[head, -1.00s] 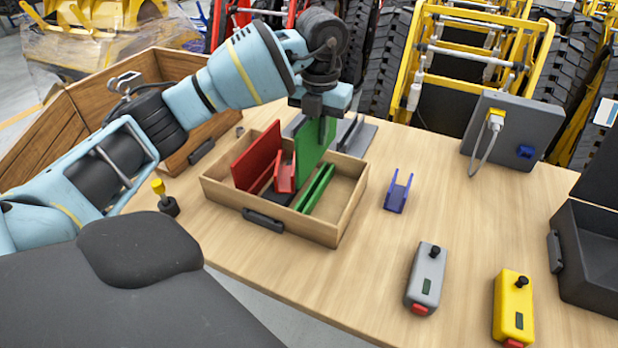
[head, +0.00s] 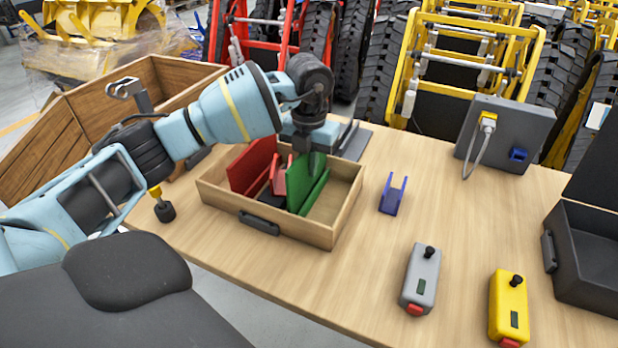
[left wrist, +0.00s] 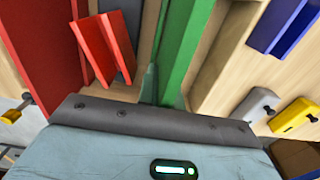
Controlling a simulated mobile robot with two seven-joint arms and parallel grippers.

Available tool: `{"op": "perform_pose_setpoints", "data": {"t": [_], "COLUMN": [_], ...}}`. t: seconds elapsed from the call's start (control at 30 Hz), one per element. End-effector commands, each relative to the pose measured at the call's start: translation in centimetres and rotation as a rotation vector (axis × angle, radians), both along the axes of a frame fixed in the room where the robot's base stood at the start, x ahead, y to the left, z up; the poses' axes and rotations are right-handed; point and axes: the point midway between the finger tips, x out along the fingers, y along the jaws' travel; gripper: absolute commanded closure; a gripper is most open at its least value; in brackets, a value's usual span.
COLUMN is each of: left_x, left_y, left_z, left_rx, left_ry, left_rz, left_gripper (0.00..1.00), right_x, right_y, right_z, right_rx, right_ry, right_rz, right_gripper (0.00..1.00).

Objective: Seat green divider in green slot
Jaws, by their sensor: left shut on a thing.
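The green divider (head: 299,182) is a flat upright plate in the open wooden drawer box. It stands at the green slot (head: 317,194), a long green channel on the box floor. My left gripper (head: 312,160) is shut on the divider's top edge from above. Whether the lower edge is down in the channel is hidden. My right gripper is not in view.
The wooden box (head: 345,208) also holds a red divider (head: 250,165) and a tilted red piece (head: 279,178). A blue slotted bracket (head: 393,195), a grey remote (head: 420,280) and a yellow remote (head: 509,308) stand to the right. Table between box and bracket is clear.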

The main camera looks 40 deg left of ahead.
Motion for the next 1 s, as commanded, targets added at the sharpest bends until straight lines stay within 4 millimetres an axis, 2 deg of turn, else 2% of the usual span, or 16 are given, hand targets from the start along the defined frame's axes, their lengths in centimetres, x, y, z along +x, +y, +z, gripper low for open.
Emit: {"op": "perform_pose_setpoints", "data": {"t": [0.2,0.5,0.87,0.9,1.0], "left_x": [0.0,0.0,0.0,0.0,0.0], "left_y": [0.0,0.0,0.0,0.0,0.0], "left_z": [-0.5,-3.8,-4.1,-4.2,-4.1], "left_rx": [0.000,0.001,0.000,0.000,0.000], "left_ry": [0.001,0.001,0.000,0.000,0.000], "left_rz": [0.000,-0.001,-0.001,-0.001,-0.001], "left_gripper": [1.00,1.00,1.00,0.92,0.79], "right_x": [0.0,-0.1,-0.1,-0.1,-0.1], "right_y": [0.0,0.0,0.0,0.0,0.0], "right_z": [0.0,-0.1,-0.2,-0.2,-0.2], "right_rx": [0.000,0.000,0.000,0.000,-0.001], "right_ry": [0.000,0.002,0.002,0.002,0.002], "right_rz": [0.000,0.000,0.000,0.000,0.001], "right_gripper": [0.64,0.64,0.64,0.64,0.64]}}
